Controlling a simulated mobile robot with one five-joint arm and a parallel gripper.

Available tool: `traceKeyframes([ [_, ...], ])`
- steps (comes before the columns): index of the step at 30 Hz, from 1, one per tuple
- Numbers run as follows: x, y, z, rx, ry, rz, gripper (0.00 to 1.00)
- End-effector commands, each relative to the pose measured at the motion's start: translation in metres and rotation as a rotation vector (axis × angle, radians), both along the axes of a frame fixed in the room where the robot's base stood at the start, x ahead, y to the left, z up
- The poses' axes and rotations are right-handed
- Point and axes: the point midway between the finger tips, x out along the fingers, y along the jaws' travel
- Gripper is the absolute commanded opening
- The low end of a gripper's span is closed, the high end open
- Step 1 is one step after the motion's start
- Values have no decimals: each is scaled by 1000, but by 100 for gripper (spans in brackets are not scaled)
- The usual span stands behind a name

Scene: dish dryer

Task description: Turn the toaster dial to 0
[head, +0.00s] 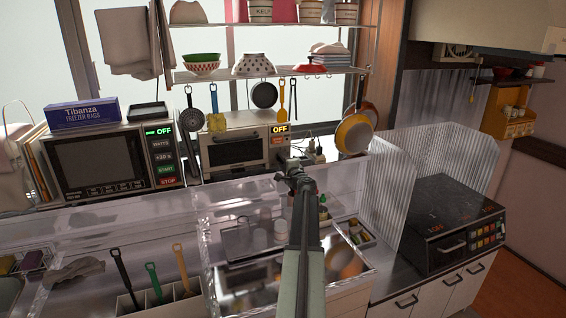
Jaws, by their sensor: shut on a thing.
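The toaster (233,153) is a pale box oven with a dark glass door, standing at the back of the counter. A lit display (279,129) at the upper right of its front reads OFF. My arm reaches up from the bottom of the head view. My gripper (287,160) is at the right side of the toaster front, below the display, shut on the toaster dial. The dial and the fingertips are mostly hidden by the gripper, so the dial's angle cannot be read.
A microwave (105,162) with a freezer bag box (83,113) on top stands left of the toaster. Utensils and pans (355,133) hang from the shelf above. A clear ribbed screen (392,192) and a stove (455,225) are at right.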

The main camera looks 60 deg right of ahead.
Motion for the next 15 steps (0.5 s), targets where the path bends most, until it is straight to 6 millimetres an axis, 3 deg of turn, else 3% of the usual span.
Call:
traceKeyframes([
  [2, -1, 1, -1, -2, 4, 1, 0],
  [3, -1, 1, -1, -2, 4, 1, 42],
  [5, -1, 1, -1, -1, 3, 1, 58],
  [15, -1, 1, 0, 0, 1, 0, 58],
])
